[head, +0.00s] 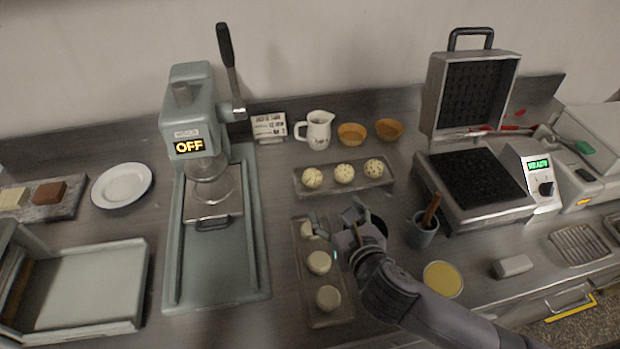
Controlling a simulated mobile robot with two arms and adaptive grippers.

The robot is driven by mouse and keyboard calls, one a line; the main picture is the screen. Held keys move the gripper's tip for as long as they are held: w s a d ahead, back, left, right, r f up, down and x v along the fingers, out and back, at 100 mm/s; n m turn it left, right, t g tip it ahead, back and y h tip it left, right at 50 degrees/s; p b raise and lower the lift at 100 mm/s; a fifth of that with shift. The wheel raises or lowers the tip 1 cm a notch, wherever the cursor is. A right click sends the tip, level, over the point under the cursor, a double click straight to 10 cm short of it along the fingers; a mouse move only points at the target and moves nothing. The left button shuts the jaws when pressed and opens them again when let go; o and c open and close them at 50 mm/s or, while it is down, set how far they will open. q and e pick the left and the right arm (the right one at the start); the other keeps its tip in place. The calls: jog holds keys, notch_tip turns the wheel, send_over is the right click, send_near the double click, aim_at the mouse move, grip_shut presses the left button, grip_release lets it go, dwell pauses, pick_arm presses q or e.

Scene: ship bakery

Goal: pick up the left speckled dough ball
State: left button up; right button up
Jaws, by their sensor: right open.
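Three speckled dough balls sit in a row on a grey tray (345,195) in the middle of the counter. The left speckled dough ball (312,178) is pale with dark flecks and fully visible. The middle one (345,173) and the right one (374,166) stand beside it. My right gripper (336,215) is open, just in front of this tray and over the back end of the plain dough tray. It is apart from the left speckled ball, nearer the front and slightly right. My left gripper is not in view.
A second tray (318,285) holds plain dough balls, the rear one partly hidden by my gripper. A press (190,130) reading OFF stands left, an open waffle iron (475,180) right. A white jug (318,130) and two small bowls (351,134) (389,129) stand behind.

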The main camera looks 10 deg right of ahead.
jog(key=p, duration=0.1)
send_near(312, 176)
jog(key=x, duration=0.2)
jog(key=shift+w+a+f, duration=0.15)
jog(key=shift+a+f, duration=0.05)
jog(key=shift+a, duration=0.05)
jog(key=x, duration=0.3)
jog(key=p+x, duration=0.1)
jog(key=shift+w+d+r, duration=0.2)
jog(key=shift+w, duration=0.2)
jog(key=shift+w+f, duration=0.15)
jog(key=shift+w, duration=0.15)
jog(key=shift+c, duration=0.4)
jog(key=shift+s+f, duration=0.1)
jog(key=shift+f, duration=0.05)
jog(key=c, duration=1.2)
